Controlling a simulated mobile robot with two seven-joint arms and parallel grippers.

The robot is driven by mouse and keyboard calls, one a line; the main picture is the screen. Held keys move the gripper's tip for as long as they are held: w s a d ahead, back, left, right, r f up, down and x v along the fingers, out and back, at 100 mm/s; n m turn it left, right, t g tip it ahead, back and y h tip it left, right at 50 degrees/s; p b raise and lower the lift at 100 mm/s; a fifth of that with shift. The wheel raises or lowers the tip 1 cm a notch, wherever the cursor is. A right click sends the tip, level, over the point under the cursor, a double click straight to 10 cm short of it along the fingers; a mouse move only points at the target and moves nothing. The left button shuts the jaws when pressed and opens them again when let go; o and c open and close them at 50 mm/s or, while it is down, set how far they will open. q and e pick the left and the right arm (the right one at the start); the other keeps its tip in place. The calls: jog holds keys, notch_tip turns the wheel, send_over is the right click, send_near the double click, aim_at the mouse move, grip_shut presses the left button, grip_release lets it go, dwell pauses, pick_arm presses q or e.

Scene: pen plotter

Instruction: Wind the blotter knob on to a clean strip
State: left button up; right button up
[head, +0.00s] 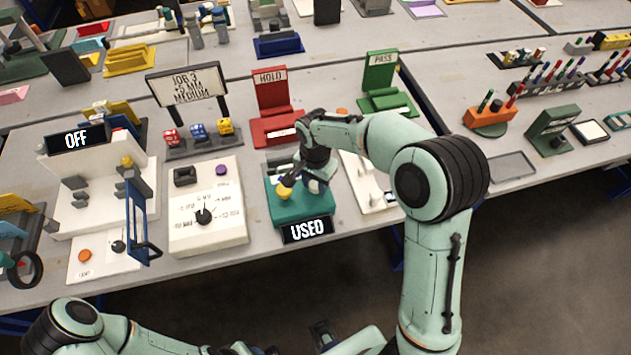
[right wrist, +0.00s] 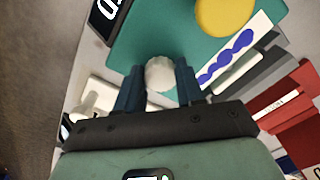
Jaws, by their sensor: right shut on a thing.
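The blotter is a teal box (head: 290,208) with a sign reading USED (head: 307,231) on its front; the box also fills the top of the right wrist view (right wrist: 185,30). Its pale round knob (right wrist: 160,73) sits between the fingers of my right gripper (right wrist: 159,84), which is shut on it. In the head view my right gripper (head: 318,184) covers the knob. The paper strip (right wrist: 236,53) shows several blue blots in the right wrist view. A yellow round part (right wrist: 226,14) is on the box top. My left forearm shows at the bottom left, but I do not see its gripper.
A white box with a black dial (head: 207,228) stands left of the blotter. Behind are a red HOLD stand (head: 273,105), a green PASS stand (head: 383,85) and a job sign (head: 187,86). A machine with an OFF sign (head: 77,140) is at left.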

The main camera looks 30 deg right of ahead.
aim_at(315, 184)
jog(key=m, duration=0.3)
jog(key=shift+w+m, duration=0.1)
jog(key=shift+m, duration=0.2)
pick_arm(q)
jog(key=shift+w+r+p, duration=0.25)
jog(key=shift+r+p, duration=0.15)
jog(key=shift+r, duration=0.1)
pick_arm(e)
jog(key=shift+r+m, duration=0.1)
jog(key=shift+m, duration=1.7)
jog(key=o, duration=1)
jog(key=shift+o, duration=0.2)
pick_arm(q)
jog(key=shift+w+r+p, duration=0.25)
jog(key=shift+r+p, duration=0.15)
jog(key=shift+r, duration=0.1)
jog(key=shift+w+r+p, duration=0.25)
jog(key=shift+r+p, duration=0.15)
jog(key=shift+r, duration=0.05)
pick_arm(e)
notch_tip(315, 184, up, 13)
jog(key=shift+r, duration=0.15)
